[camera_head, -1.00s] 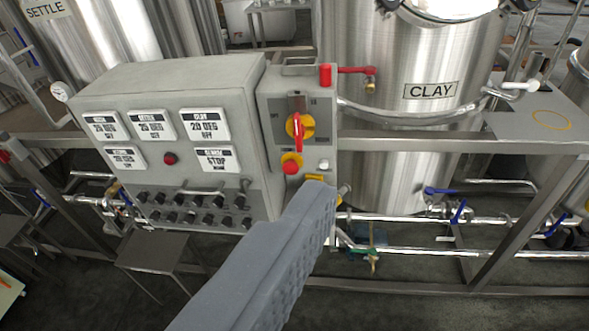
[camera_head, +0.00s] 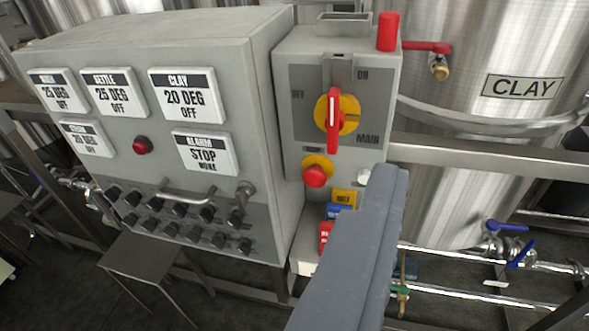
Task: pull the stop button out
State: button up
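The stop button (camera_head: 315,176) is a red mushroom head on a yellow ring. It sits low on the front of the narrow grey switch box (camera_head: 300,125), below the red and yellow rotary main switch (camera_head: 334,118). Whether the button is pressed in or out I cannot tell. My gripper (camera_head: 384,180) shows as one long grey-blue shape rising from the bottom edge. Its tip is right of the button and a little lower in the picture, apart from it. Its fingers cannot be made out separately, and nothing is seen held. It hides the box's lower right part.
The wide control panel (camera_head: 265,150) with labelled displays, knobs and a red lamp (camera_head: 142,146) stands left of the box. A red lever valve (camera_head: 428,47) and the CLAY tank (camera_head: 470,60) are at right. Pipes with blue handles run low at right.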

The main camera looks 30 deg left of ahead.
jog(key=w+a+f+y+b, duration=0.1)
jog(key=w+a+f, duration=0.25)
jog(key=f, duration=0.35)
jog(key=w+a+f+y, duration=0.1)
jog(key=w+a+f, duration=0.25)
jog(key=f, duration=0.25)
jog(key=n+t+y+b, duration=0.1)
jog(key=n, duration=0.1)
send_near(313, 182)
jog(key=b+x, duration=0.2)
jog(key=x, duration=0.4)
jog(key=shift+w, duration=0.15)
jog(key=shift+w+a+f+b, duration=0.1)
jog(key=shift+w+f+b, duration=0.05)
jog(key=shift+w+b, duration=0.2)
jog(key=shift+w+a, duration=0.15)
jog(key=shift+w, duration=0.5)
